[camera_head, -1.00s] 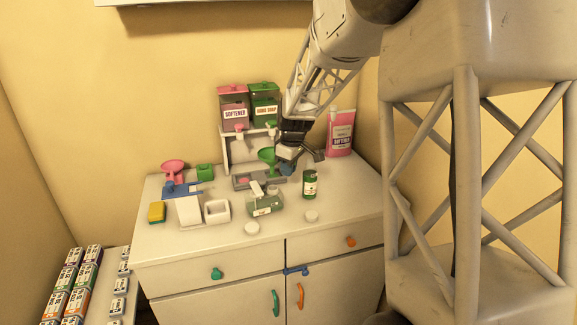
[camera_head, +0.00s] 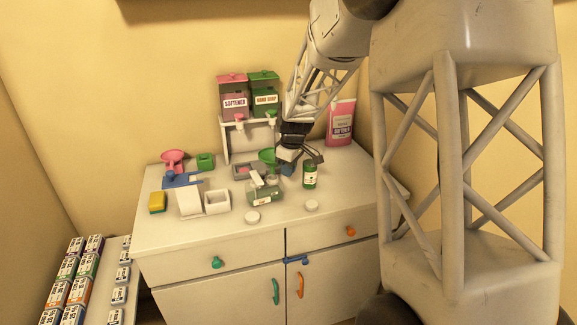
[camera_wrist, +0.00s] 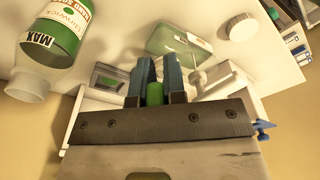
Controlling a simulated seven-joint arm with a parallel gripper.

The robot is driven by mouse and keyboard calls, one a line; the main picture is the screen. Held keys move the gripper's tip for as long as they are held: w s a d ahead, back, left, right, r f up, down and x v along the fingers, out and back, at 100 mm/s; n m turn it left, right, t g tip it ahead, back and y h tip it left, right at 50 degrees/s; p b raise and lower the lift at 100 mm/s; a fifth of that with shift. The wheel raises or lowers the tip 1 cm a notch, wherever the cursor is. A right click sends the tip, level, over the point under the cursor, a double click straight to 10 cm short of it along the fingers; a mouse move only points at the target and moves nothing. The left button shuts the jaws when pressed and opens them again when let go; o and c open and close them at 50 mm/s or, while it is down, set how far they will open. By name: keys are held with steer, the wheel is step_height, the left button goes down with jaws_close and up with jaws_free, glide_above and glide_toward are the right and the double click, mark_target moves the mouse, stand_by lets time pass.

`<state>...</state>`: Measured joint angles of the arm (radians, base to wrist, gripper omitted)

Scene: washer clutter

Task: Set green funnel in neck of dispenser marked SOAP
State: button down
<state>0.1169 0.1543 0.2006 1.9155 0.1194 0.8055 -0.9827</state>
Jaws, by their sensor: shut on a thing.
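My gripper (camera_head: 287,166) is shut on the green funnel (camera_head: 267,157), whose cone shows just left of the jaws in the head view. In the wrist view a green part of the funnel (camera_wrist: 155,93) sits between the blue fingers. A squat translucent green dispenser (camera_head: 264,197) with a pale label, too small to read, stands on the counter in front of and left of the gripper. The dispenser also shows ahead of the fingers in the wrist view (camera_wrist: 172,40). A white pump-like part is at its top; whether it is seated in the neck is unclear. The funnel is apart from the dispenser.
A green-labelled bottle (camera_head: 310,176) stands close right of the gripper. White caps (camera_head: 252,217) lie at the front. Behind are the SOFTENER (camera_head: 234,98) and HAND SOAP (camera_head: 265,97) boxes and a pink pouch (camera_head: 341,122). A white bin (camera_head: 217,202) and yellow sponge (camera_head: 157,201) stand left.

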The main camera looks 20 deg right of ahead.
steer(key=shift+f, duration=1.95)
steer(key=shift+f, duration=0.1)
steer(key=c, duration=1.1)
jaws_free()
steer(key=shift+s+d+r, duration=0.15)
steer(key=shift+r, duration=1.8)
steer(key=shift+s+d+r, duration=0.15)
steer(key=shift+r, duration=1.8)
